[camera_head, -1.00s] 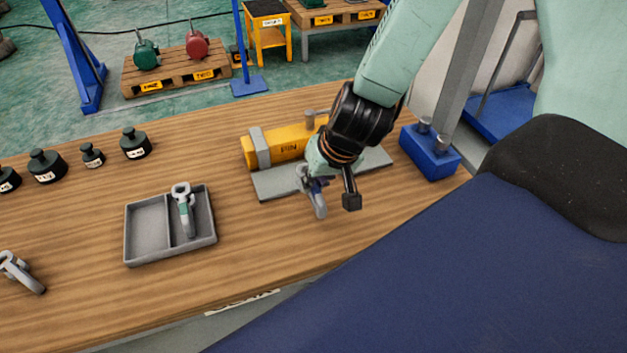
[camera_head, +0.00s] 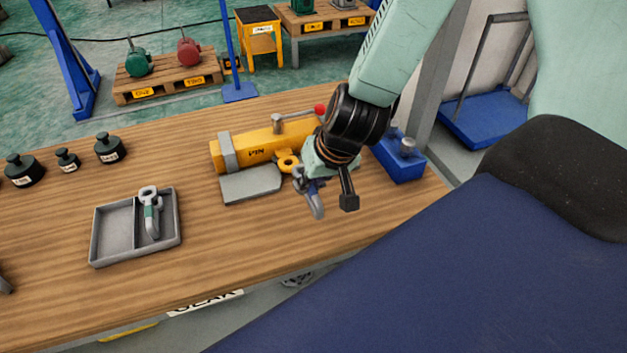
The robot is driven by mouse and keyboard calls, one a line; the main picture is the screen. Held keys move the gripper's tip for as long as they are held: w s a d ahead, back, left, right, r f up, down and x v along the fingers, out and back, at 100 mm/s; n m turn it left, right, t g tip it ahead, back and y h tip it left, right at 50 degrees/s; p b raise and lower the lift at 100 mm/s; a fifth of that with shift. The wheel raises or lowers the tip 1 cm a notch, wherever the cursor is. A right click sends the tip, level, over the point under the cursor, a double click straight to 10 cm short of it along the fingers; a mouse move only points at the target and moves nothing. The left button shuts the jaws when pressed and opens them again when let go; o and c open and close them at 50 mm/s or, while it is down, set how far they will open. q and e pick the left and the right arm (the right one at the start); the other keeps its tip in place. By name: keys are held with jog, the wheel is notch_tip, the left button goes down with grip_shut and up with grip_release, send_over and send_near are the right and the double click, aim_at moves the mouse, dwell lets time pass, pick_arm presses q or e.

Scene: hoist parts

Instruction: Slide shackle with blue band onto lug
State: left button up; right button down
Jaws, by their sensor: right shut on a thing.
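My right gripper (camera_head: 318,182) is shut on a grey shackle (camera_head: 317,204) with a blue band, partly hidden by the fingers. The shackle hangs above the front of the bench, its curved end down. A yellow lug (camera_head: 287,162) with a round hole sticks out from the front of the yellow beam (camera_head: 255,147). The gripper is just right of the lug and nearer the camera. The shackle looks apart from the lug, though the exact gap cannot be told. My left gripper is not in view.
A grey tray (camera_head: 92,240) holds another shackle (camera_head: 150,212) with a green band. Several black weights (camera_head: 110,148) stand at left. A grey plate (camera_head: 250,185) lies before the beam. A blue block (camera_head: 400,158) stands at right. The front middle of the bench (camera_head: 235,235) is clear.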

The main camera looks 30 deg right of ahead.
jog(key=shift+w+d+f+b, duration=0.15)
jog(key=shift+w+f+b, duration=0.3)
jog(key=shift+f, duration=0.15)
jog(key=shift+w+d+f+b, duration=0.15)
jog(key=shift+w+f+b, duration=0.15)
jog(key=shift+w+f, duration=0.25)
jog(key=shift+s+a+f+b, duration=0.1)
jog(key=shift+f+b, duration=0.15)
jog(key=shift+b, duration=0.05)
jog(key=shift+s+a+f+b, duration=0.25)
jog(key=shift+b, duration=0.35)
jog(key=shift+f, duration=0.25)
jog(key=shift+w+d+f+b, duration=0.35)
jog(key=shift+w+f+b, duration=0.2)
jog(key=shift+f+b, duration=0.3)
jog(key=shift+w, duration=0.3)
jog(key=shift+w+r+p, duration=0.3)
jog(key=shift+w, duration=0.1)
jog(key=shift+w+d+f, duration=0.25)
jog(key=shift+w+d, duration=0.05)
jog(key=shift+w, duration=0.3)
jog(key=shift+s+a+r, duration=0.15)
jog(key=shift+s, duration=0.1)
jog(key=shift+w+f, duration=0.2)
jog(key=shift+f, duration=0.05)
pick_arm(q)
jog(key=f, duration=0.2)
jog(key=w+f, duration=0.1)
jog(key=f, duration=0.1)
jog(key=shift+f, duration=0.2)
